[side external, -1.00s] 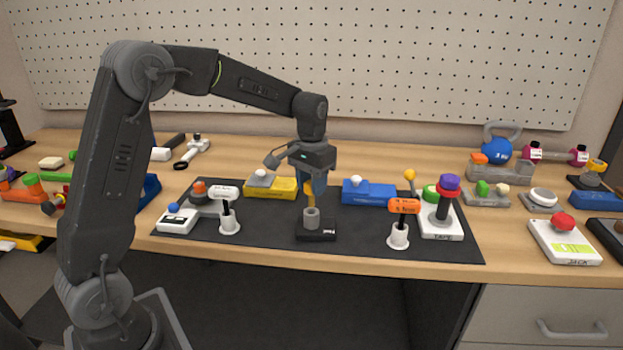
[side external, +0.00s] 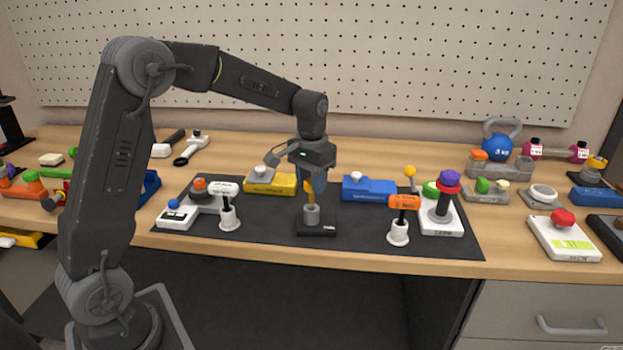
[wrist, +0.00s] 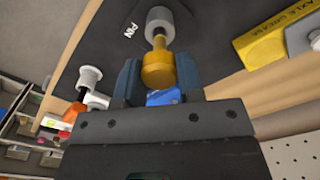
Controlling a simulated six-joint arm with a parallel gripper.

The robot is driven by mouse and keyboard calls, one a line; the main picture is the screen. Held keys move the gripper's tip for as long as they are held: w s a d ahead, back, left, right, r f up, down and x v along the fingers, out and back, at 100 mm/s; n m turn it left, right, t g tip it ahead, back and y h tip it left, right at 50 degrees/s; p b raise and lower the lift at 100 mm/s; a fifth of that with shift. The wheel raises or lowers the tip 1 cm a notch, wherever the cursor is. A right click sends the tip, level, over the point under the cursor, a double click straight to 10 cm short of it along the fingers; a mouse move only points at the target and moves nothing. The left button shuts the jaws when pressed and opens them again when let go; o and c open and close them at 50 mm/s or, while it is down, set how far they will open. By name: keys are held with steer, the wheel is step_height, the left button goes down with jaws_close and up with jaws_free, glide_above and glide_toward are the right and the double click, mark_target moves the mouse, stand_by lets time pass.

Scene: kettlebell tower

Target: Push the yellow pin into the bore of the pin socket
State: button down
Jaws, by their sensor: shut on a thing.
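The pin socket is a grey cylinder (side external: 311,215) standing on a black base (side external: 317,230) near the front middle of the dark mat. In the wrist view the socket cylinder (wrist: 159,20) lies just beyond the pin. My gripper (side external: 311,187) is over the socket, shut on the yellow pin (side external: 309,196). In the wrist view the pin's wide head (wrist: 158,70) is between my blue fingers. Its narrower shank reaches the socket's top end. The bore is hidden, so I cannot tell how deep the tip sits in it.
A yellow block (side external: 271,183) and a blue block (side external: 369,189) stand behind the socket. White-based posts with a white tag (side external: 229,218) and an orange tag (side external: 399,234) stand left and right. The mat (side external: 275,231) is bare close around the socket.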

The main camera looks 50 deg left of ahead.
mark_target(312, 204)
steer(key=shift+f, duration=2.3)
steer(key=c, duration=0.7)
jaws_free()
steer(key=shift+r, duration=2.5)
